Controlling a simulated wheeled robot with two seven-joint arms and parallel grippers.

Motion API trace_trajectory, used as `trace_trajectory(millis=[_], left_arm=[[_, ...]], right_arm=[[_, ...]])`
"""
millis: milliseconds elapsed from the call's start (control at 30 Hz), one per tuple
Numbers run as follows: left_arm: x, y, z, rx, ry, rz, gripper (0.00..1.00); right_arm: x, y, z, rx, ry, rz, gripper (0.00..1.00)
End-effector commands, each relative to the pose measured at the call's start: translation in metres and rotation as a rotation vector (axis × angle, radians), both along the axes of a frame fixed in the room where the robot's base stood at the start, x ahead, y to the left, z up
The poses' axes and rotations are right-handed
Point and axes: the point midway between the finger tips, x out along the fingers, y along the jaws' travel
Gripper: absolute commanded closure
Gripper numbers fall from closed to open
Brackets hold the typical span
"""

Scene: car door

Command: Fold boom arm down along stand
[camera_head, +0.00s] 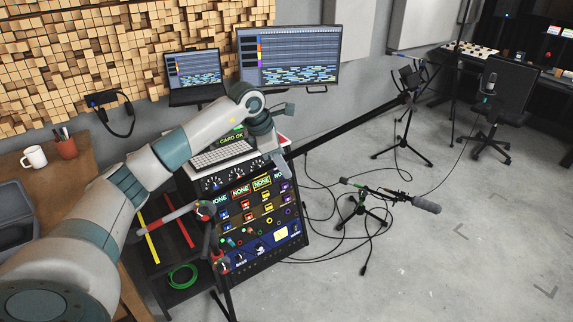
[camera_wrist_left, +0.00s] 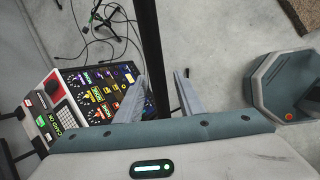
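The long black boom arm (camera_head: 345,127) runs from the tripod stand (camera_head: 408,115) at upper right down-left to my left gripper (camera_head: 276,150). It slopes downward, away from the stand. In the left wrist view, the boom arm (camera_wrist_left: 149,40) passes between the two fingers of my left gripper (camera_wrist_left: 162,92). The fingers are apart, with a visible gap between the boom arm and the right finger. The left finger is close to the boom arm; I cannot tell whether they touch. The boom's near end is hidden by the gripper. My right gripper is not in view.
A rack of audio gear (camera_head: 255,215) with a keyboard stands below my left arm. A small tripod with a shotgun microphone (camera_head: 425,205) and loose cables lie right of it. A monitor (camera_head: 288,55) and laptop (camera_head: 193,70) stand behind. Grey floor is clear at lower right.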

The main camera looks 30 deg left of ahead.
Motion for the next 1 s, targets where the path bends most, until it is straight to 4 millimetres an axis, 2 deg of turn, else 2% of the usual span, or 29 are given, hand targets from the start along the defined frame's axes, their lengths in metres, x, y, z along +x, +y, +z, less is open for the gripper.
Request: trace_trajectory(millis=[233,600,633,767,1000], left_arm=[[0.009,-0.004,-0.021,-0.001,0.0,0.001,0.65],[0.011,-0.005,-0.025,-0.001,-0.001,0.0,0.65],[0.011,-0.005,-0.025,-0.001,-0.001,0.0,0.68],[0.011,-0.005,-0.025,-0.001,-0.001,0.0,0.99],[0.011,-0.004,-0.026,0.002,0.001,0.001,1.0]], right_arm=[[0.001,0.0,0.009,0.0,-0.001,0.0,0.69],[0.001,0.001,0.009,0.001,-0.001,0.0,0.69],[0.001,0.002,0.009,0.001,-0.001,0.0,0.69],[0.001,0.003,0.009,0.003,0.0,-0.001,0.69],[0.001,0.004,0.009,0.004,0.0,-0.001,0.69]])
